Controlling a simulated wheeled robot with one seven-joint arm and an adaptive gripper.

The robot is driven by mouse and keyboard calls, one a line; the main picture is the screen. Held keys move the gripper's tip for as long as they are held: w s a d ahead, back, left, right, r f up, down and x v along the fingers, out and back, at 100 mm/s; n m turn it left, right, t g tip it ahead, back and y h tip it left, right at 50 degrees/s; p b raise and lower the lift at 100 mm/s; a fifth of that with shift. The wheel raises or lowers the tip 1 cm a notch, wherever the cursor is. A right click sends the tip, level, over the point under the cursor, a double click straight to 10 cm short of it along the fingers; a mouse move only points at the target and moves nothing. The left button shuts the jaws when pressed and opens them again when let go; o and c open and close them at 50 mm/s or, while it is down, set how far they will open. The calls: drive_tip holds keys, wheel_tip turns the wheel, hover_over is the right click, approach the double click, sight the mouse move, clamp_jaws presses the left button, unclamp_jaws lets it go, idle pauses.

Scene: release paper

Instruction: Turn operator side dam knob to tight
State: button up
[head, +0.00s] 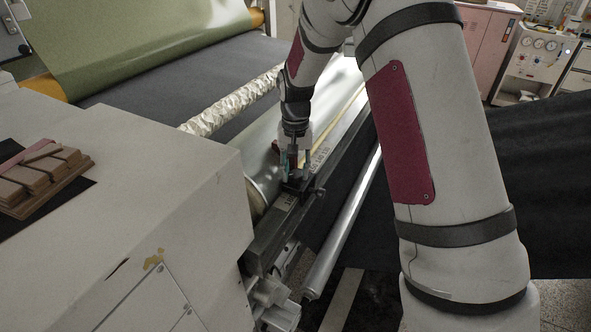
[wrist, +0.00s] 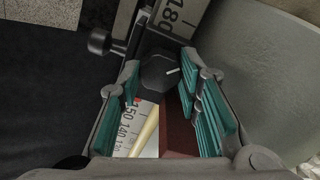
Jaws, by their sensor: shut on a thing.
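The side dam knob (wrist: 158,73) is black and faceted, with a short white pointer line aimed right and slightly up in the wrist view. My gripper (wrist: 162,66) has its teal-padded fingers on either side of the knob and is shut on it. In the head view my gripper (head: 296,178) points down at the dark side dam rail (head: 285,222), where the fingers hide most of the knob. I cannot read any tight or loose label.
A ruler scale (wrist: 130,125) and a dark red block (wrist: 178,130) lie beside the knob. A second black knob (wrist: 100,42) sticks out at the left.

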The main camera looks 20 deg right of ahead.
drive_tip(key=shift+n, duration=0.4)
drive_tip(key=n+b, duration=0.1)
drive_tip(key=n, duration=1.2)
drive_tip(key=shift+n, duration=2.2)
drive_tip(key=o, duration=1.1)
drive_tip(key=shift+o, duration=0.2)
drive_tip(key=shift+w, duration=0.1)
